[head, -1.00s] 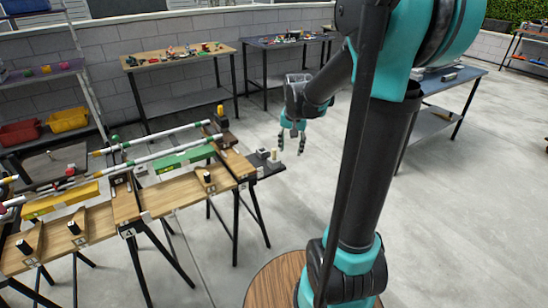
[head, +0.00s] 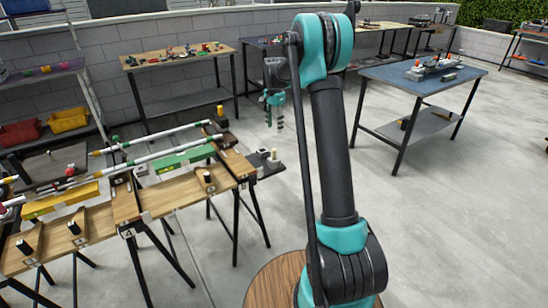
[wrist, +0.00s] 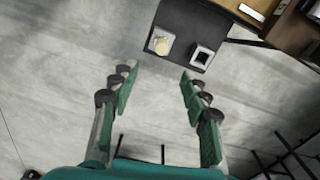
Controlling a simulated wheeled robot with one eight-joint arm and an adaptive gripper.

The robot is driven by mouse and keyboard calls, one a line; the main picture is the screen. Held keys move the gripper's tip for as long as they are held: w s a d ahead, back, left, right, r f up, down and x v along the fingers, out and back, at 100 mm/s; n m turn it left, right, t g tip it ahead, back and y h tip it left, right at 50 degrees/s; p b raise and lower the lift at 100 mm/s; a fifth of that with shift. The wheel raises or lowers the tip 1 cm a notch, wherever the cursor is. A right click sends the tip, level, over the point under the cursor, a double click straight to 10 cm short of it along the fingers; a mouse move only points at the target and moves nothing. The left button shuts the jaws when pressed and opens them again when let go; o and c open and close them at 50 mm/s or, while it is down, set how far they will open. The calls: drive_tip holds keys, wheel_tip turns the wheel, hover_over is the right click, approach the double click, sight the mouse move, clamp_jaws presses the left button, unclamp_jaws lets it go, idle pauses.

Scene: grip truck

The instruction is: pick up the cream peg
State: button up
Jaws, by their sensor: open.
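The cream peg (head: 274,155) stands upright on a dark shelf (head: 266,170) at the right end of the wooden bench. In the wrist view the cream peg (wrist: 161,44) sits on a pale square base near the top, seen from above. My gripper (head: 274,122) is open and empty, above the peg in the head picture. In the wrist view my gripper (wrist: 157,76) has its green-padded fingers spread wide. The peg shows just beyond the fingertips, between their lines, with nothing touching it.
The wooden bench (head: 185,190) holds rods and black-topped pegs. A blue-topped table (head: 400,78) stands at the right. Bare floor lies between.

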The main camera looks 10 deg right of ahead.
sight(274, 149)
wheel_tip(274, 149, down, 15)
drive_tip(key=shift+r, duration=0.2)
clamp_jaws()
idle(0.6)
